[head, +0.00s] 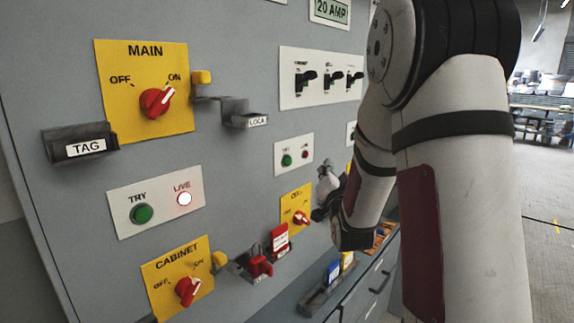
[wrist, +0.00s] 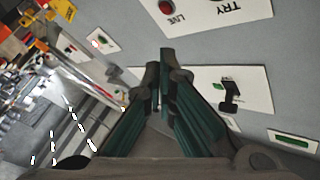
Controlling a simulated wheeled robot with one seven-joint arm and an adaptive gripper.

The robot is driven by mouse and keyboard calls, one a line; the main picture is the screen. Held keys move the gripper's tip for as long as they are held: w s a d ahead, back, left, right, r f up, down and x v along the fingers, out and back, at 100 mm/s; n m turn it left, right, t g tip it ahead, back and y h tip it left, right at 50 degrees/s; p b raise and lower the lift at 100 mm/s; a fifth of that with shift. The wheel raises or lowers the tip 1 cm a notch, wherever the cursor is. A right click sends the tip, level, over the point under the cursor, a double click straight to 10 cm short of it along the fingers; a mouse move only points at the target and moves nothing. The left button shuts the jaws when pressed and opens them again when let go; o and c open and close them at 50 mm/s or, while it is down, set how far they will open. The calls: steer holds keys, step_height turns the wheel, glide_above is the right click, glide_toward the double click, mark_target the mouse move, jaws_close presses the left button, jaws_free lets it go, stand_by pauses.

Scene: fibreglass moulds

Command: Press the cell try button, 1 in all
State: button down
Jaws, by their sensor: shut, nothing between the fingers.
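A white plate (head: 293,155) at the middle of the head view carries a small green button (head: 287,160) and a dark red lamp (head: 305,154). It sits above a yellow plate (head: 296,206) whose label seems to begin with "CE"; its lettering is too small to read surely. My gripper (wrist: 164,62) is shut and empty, its teal fingers together in front of the grey panel. In the head view it is partly hidden by my arm. The wrist view shows an upside-down TRY/LIVE plate (wrist: 205,14) beyond the fingertips, with an unlit red lamp (wrist: 166,6); its button is out of frame.
A larger TRY/LIVE plate (head: 160,200) has a green button (head: 141,214) and a lit lamp (head: 184,199). MAIN (head: 158,102) and CABINET (head: 188,289) switches, protruding brackets (head: 80,143) and a black-handled switch (wrist: 231,92) stand out from the panel.

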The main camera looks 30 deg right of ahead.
mark_target(288, 161)
steer(key=w+a+b, duration=0.2)
steer(key=w+a, duration=0.1)
steer(key=w, duration=0.5)
steer(key=shift+w+b, duration=0.15)
steer(key=shift+b, duration=0.15)
steer(key=shift+w, duration=0.15)
stand_by(1.4)
steer(key=shift+w+a+b, duration=0.15)
steer(key=shift+w+b, duration=0.15)
steer(key=shift+b, duration=0.1)
steer(key=shift+w+a+b, duration=0.15)
steer(key=shift+w+b, duration=0.15)
steer(key=shift+w, duration=0.05)
stand_by(0.7)
steer(key=shift+s, duration=0.1)
steer(key=shift+s+d, duration=0.3)
steer(key=shift+s, duration=0.4)
